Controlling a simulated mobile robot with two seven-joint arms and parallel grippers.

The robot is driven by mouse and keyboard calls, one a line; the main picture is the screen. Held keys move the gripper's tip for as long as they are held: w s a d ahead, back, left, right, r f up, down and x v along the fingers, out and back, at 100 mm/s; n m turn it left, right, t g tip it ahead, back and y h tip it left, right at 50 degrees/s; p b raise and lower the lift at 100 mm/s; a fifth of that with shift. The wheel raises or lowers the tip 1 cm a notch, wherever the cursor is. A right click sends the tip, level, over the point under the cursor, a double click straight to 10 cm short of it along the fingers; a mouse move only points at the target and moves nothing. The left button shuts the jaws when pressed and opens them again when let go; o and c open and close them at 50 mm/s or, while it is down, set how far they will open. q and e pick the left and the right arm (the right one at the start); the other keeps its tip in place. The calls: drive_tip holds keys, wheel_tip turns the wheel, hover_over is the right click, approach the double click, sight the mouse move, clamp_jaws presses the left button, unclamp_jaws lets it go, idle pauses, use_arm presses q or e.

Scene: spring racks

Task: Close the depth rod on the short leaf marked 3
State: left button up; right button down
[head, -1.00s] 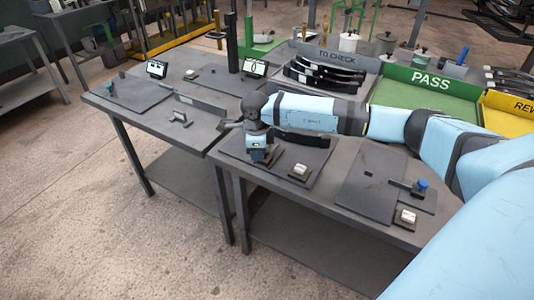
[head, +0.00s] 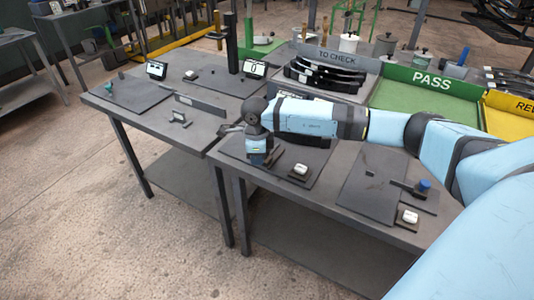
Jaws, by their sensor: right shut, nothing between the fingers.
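My right gripper (head: 262,162) reaches in from the right and points down over a dark plate on the near bench (head: 352,208). It is shut, with nothing visible in it. A dark leaf (head: 312,140) lies just right of the gripper, partly behind my forearm. No mark 3 can be read on it. The depth rod cannot be made out; the gripper and wrist cover that spot. A second dark plate (head: 372,188) to the right carries a blue-knobbed fixture (head: 423,186). My left gripper is not in view.
Small white-topped blocks (head: 300,170) stand on the bench. A second bench at left holds displays (head: 157,70) and a grey bar (head: 200,104). Behind are a TO CHECK rack of dark leaves (head: 325,76), a green PASS tray (head: 425,100) and a yellow tray (head: 512,118).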

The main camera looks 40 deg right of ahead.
drive_tip(key=shift+w+d+b, duration=0.3)
drive_tip(key=shift+w+d, duration=0.05)
drive_tip(key=shift+d, duration=0.45)
drive_tip(key=shift+w+d+b, duration=0.25)
drive_tip(key=shift+w+d, duration=0.05)
drive_tip(key=shift+d, duration=0.5)
drive_tip(key=shift+w+d+b, duration=0.3)
drive_tip(key=shift+w+d, duration=0.05)
drive_tip(key=shift+d, duration=0.45)
drive_tip(key=shift+r, duration=0.2)
idle(0.4)
drive_tip(key=shift+a+r+p, duration=0.15)
drive_tip(key=shift+r+p, duration=1.85)
drive_tip(key=shift+r, duration=1.35)
